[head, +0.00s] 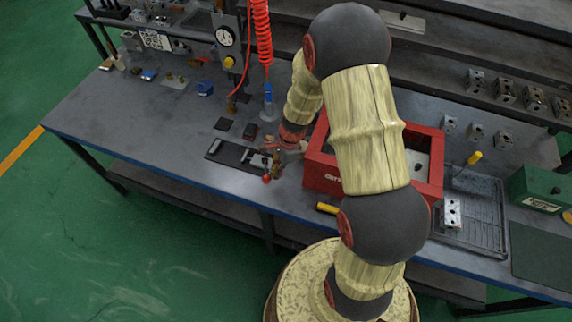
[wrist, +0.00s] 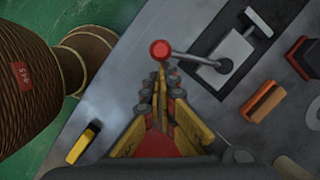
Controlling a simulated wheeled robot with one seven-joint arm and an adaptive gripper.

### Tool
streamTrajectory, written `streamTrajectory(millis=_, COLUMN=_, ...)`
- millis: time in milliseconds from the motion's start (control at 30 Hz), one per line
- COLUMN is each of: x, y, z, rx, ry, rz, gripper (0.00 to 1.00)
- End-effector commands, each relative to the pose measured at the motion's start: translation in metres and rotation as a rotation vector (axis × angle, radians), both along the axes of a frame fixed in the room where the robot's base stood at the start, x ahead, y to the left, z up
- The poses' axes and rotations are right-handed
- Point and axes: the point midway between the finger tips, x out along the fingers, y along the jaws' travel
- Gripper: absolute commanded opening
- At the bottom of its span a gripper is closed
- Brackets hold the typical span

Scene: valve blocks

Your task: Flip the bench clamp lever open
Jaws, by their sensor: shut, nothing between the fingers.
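The bench clamp (head: 256,161) sits on a dark plate near the front edge of the bench. In the wrist view its grey body (wrist: 229,62) is at upper right. Its lever (wrist: 195,57) reaches left from the body and ends in a red ball knob (wrist: 159,50); the knob also shows in the head view (head: 266,179), by the front edge. My gripper (wrist: 160,78) is shut and empty, its fingertips just below the knob in the wrist view. I cannot tell whether they touch it. In the head view my gripper (head: 277,166) is small and partly merges with the clamp.
A red open box (head: 322,176) stands right of my gripper, partly hidden by my arm. A yellow-handled item (head: 327,208) lies at the bench's front edge. An orange block (wrist: 263,101) lies right of the clamp. A red coiled hose (head: 262,35) hangs behind. The bench front-left is clear.

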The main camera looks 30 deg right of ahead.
Motion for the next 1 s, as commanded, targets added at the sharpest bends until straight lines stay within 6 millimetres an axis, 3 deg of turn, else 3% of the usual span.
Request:
streamTrajectory(millis=433, x=0.005, y=0.036, z=0.001, rx=0.000, ry=0.002, rz=-0.324, gripper=0.00)
streamTrajectory(millis=1000, x=0.009, y=0.045, z=-0.001, rx=0.000, ry=0.000, rz=-0.317, gripper=0.00)
